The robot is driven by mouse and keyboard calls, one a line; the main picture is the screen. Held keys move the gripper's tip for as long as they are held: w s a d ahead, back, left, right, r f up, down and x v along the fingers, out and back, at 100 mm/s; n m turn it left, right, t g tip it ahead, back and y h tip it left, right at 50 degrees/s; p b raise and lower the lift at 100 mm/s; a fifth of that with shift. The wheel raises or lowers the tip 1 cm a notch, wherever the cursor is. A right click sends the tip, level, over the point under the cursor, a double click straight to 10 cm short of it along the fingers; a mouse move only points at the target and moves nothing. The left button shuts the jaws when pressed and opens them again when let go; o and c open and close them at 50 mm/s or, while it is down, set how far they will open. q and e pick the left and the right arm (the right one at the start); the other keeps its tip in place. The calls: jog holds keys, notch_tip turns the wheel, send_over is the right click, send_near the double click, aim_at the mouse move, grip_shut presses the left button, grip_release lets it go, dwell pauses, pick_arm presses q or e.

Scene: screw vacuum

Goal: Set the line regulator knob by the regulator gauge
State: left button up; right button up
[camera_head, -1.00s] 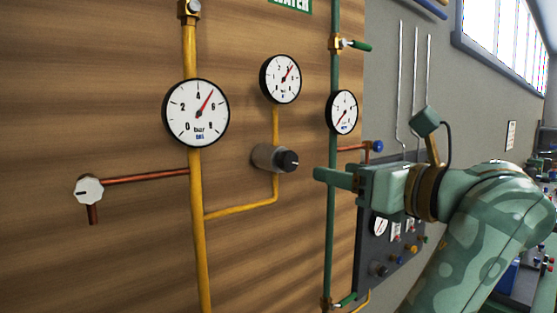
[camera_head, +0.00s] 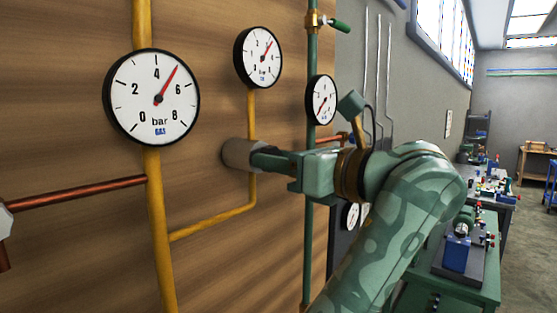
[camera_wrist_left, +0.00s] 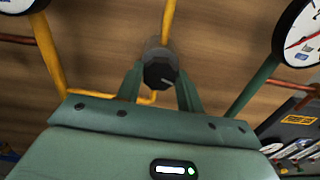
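The line regulator is a grey cylinder (camera_head: 238,154) on the wooden wall; in the wrist view its dark knob with a white mark (camera_wrist_left: 160,73) faces me. My left gripper (camera_head: 268,160) reaches it from the right in the head view, hiding the knob there. In the wrist view the two fingers of my left gripper (camera_wrist_left: 160,80) stand on either side of the knob, apart; contact is not clear. The regulator gauge (camera_head: 258,57), above the regulator on the thin yellow pipe, has its red needle pointing up and right. My right gripper is not in view.
A larger GAS gauge (camera_head: 151,97) on the thick yellow pipe (camera_head: 160,225) reads about 5 bar. A third gauge (camera_head: 321,100) sits by the green pipe (camera_head: 309,245). A copper pipe (camera_head: 80,192) runs left. Benches stand far right.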

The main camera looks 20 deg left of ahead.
pick_arm(q)
jog(key=c, duration=0.4)
jog(key=n, duration=0.2)
jog(key=shift+n+b, duration=0.3)
jog(key=shift+b, duration=0.05)
jog(key=o, duration=1)
jog(key=shift+a, duration=0.15)
